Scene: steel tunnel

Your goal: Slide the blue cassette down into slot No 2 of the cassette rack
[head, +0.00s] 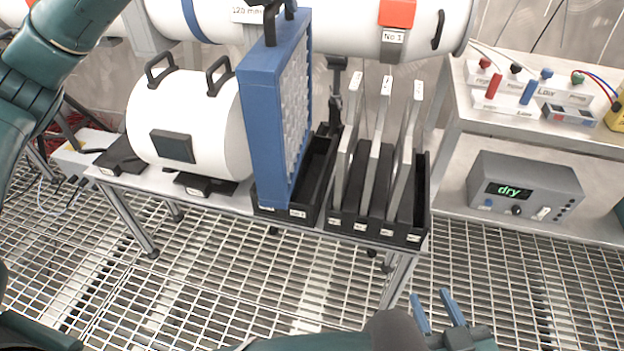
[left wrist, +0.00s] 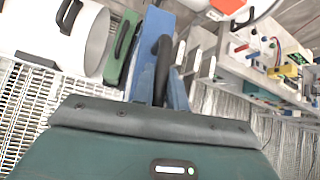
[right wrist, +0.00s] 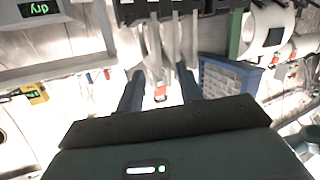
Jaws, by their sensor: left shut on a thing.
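The blue cassette (head: 265,130), a tall blue frame with a pale mesh face, stands upright, slightly tilted in the head view, over the left part of the black cassette rack (head: 325,165). Its lower end meets the rack's front edge; I cannot tell how deep it sits. A label (head: 297,212) at its foot seems to read No 2. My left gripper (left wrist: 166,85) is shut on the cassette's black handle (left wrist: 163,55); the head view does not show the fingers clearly. My right gripper (head: 437,308) is open and empty, low in front of the bench; its spread fingers show in the right wrist view (right wrist: 160,92).
A green panel with a handle (left wrist: 122,50) stands beside the blue cassette. Several pale plates (head: 376,140) stand in a black holder right of the rack. A white drum (head: 190,115) lies left. A grey box reading "dry" (head: 525,185) sits right.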

